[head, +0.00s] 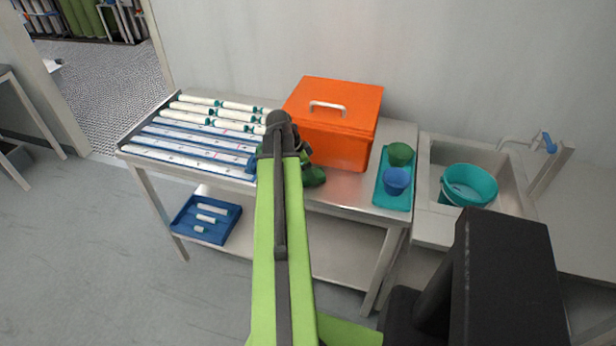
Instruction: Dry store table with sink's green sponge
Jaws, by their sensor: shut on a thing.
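The steel store table (345,188) stands against the wall. My green arm reaches over its front edge, and its end hides much of my gripper (306,166). A dark green piece (315,177), which looks like the sponge, shows at the right of the arm's end, low over the table top in front of the orange box. My gripper is shut on it. Whether it touches the table cannot be told. The sink (432,185) is to the right of the table.
An orange lidded box (335,135) stands on the table. White tubes (198,112) lie in a rack (128,140) at the left. A teal tray (383,205) holds green (400,153) and blue (397,180) cups. A teal bucket (469,185) sits in the sink. A blue tray (183,222) is on the lower shelf.

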